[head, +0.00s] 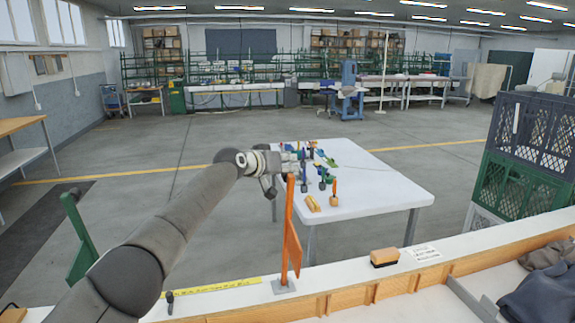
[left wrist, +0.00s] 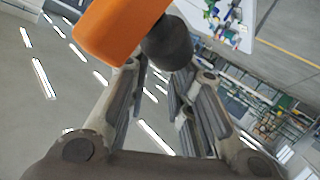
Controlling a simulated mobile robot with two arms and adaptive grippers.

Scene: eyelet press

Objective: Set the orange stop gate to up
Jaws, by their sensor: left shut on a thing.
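The orange stop gate (head: 291,240) stands upright on a small grey base on the white ledge, its arm pointing up with a flat orange plate on its side. My left gripper (head: 287,168) is at the top end of the gate's arm. In the left wrist view the orange arm (left wrist: 118,28) and its dark round knob (left wrist: 166,45) are at the fingertips. The left gripper (left wrist: 168,72) is shut on the knob, partly hidden by the arm in that view. My right gripper is not in view.
A green gate (head: 80,235) with a dark knob stands at the left. A yellow tape measure (head: 215,286) and an orange-and-black block (head: 384,257) lie on the ledge. Beyond stands a white table (head: 385,190) with several small coloured items. Stacked crates (head: 530,150) are at the right.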

